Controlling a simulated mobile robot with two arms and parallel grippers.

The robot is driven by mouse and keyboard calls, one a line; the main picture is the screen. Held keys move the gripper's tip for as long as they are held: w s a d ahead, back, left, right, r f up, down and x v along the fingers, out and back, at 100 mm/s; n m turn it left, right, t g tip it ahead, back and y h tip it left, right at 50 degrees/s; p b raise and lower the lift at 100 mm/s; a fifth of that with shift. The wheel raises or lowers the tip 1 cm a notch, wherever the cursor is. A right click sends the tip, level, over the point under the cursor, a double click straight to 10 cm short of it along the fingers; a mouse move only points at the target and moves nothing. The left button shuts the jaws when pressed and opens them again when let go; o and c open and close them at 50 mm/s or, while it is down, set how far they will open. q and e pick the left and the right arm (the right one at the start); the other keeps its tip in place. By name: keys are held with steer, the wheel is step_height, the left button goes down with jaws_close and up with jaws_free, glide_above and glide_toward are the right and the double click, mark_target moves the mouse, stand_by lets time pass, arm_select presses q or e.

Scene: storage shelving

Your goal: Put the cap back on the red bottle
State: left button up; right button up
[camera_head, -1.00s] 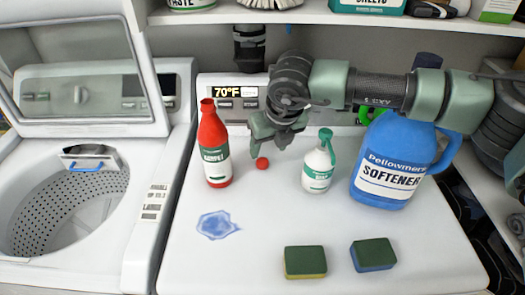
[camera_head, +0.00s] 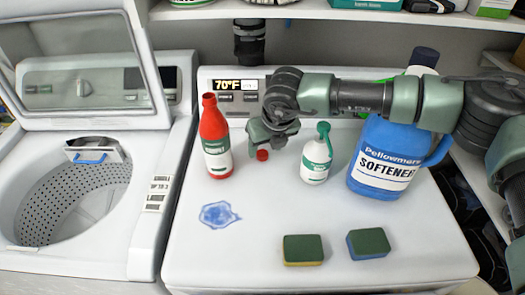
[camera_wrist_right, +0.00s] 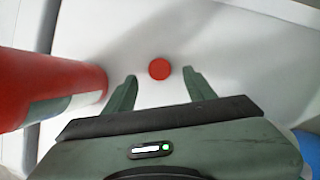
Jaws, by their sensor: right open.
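The red bottle (camera_head: 214,138) stands upright and uncapped on the white machine top, left of my right gripper. Its side also fills the left of the right wrist view (camera_wrist_right: 50,85). The small red cap (camera_head: 262,155) lies on the white top just right of the bottle. In the right wrist view the cap (camera_wrist_right: 160,69) is seen from above, between the fingertip lines and slightly beyond them. My right gripper (camera_head: 262,146) is open and empty, with its fingers (camera_wrist_right: 159,76) pointing down on either side of the cap. Contact with the cap cannot be told. My left gripper is not in view.
Two sponges (camera_head: 303,250) (camera_head: 369,243) and a blue puddle (camera_head: 218,214) lie in front. An open washer (camera_head: 70,195) is at left; a shelf (camera_head: 330,12) hangs above.

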mark_target(263, 153)
steer(key=x, duration=0.3)
steer(key=shift+w+p, duration=0.15)
steer(key=shift+p, duration=0.2)
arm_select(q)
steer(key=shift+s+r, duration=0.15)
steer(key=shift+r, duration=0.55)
arm_select(e)
jaws_close()
steer(key=shift+r, duration=0.1)
